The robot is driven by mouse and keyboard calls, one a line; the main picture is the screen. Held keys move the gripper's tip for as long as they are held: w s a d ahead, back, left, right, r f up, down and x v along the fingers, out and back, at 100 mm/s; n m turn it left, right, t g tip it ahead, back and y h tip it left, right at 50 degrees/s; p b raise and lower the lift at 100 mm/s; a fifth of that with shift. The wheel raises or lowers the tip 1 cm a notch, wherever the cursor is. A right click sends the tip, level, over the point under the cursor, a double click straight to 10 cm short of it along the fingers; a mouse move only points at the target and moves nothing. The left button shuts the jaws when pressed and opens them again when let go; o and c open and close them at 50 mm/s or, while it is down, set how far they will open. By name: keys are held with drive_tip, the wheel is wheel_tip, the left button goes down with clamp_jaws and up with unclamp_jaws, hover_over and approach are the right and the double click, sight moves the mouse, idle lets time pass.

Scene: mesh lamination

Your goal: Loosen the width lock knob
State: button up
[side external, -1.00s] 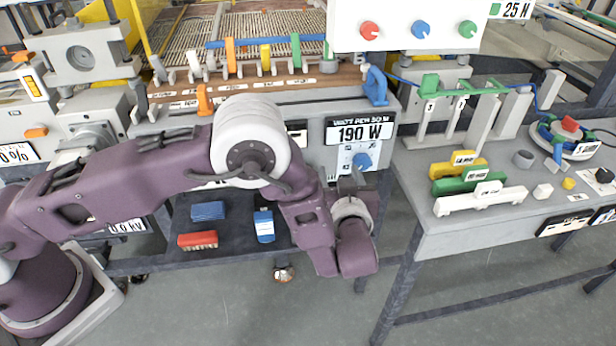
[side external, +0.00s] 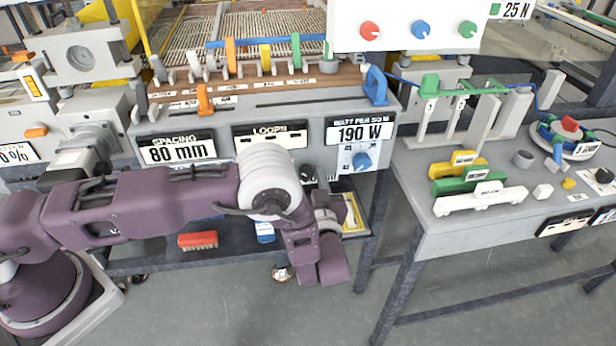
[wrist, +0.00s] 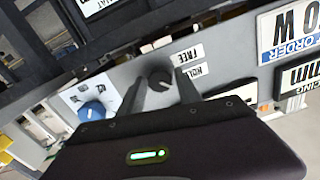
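A black knob (wrist: 160,82), taken as the width lock knob, sits on the grey front panel beside labels that read FREE and HOLD. It shows in the wrist view between the two finger tips. My gripper (wrist: 161,76) is open, with one dark finger on each side of the knob in the picture. I cannot tell whether the fingers touch it or how much depth separates them. In the side external view, a small dark knob (side external: 306,172) shows just above my wrist, and my fingers are mostly hidden there.
A blue dial (side external: 361,160) sits right of my wrist under the 190 W display (side external: 360,131); it also shows in the wrist view (wrist: 92,110). The 80 mm spacing display (side external: 178,149) is on the left. A shelf with a red brush (side external: 197,240) lies below.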

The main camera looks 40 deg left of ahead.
clamp_jaws()
drive_tip(key=shift+n, duration=0.4)
drive_tip(key=n, duration=0.8)
drive_tip(key=shift+s, duration=0.1)
drive_tip(key=n, duration=0.4)
drive_tip(key=shift+a+n+h, duration=0.1)
drive_tip(key=shift+n+h, duration=0.2)
drive_tip(key=shift+n, duration=2)
